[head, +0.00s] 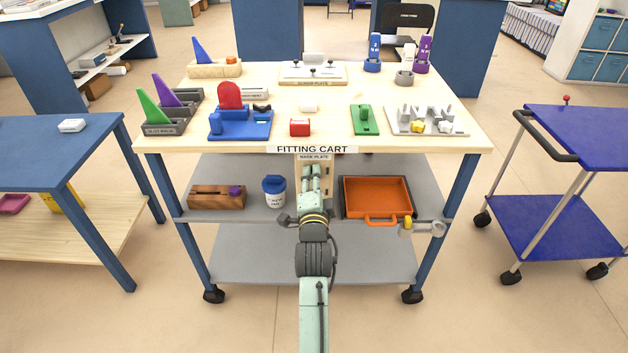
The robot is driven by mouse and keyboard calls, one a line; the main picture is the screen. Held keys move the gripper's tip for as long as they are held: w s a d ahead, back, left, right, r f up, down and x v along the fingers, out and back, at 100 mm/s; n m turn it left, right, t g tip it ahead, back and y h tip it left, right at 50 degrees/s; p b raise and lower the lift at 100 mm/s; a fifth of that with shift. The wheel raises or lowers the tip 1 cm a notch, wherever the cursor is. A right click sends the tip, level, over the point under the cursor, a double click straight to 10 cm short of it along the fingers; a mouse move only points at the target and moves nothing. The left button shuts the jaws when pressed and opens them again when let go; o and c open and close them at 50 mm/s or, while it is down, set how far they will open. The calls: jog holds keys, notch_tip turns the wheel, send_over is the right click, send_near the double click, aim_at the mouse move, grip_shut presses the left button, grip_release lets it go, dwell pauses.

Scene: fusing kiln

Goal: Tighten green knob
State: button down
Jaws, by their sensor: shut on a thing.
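My gripper (313,170) is low at the front of the fitting cart, just under the tabletop edge and in front of a tan upright board (327,180) with a label reading MASK PLATE. Its fingers are closed together on something small. What they hold is hidden by the fingers and the wrist, so I cannot make out a green knob there. A green base with a small raised green part (365,119) sits on the tabletop, right of centre, apart from my gripper.
The fitting cart's tabletop (335,92) carries several fixtures. On the shelf below, a white-and-blue jar (274,191) and a wooden block (216,197) stand left of my arm. An orange tray (378,182) is close on the right, with a yellow-and-grey fitting (421,228) below it.

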jog(key=m+b, duration=0.1)
jog(key=m, duration=1.4)
jog(key=shift+f, duration=0.1)
jog(key=shift+m, duration=0.3)
jog(key=c, duration=1.3)
grip_release()
jog(key=shift+s, duration=0.1)
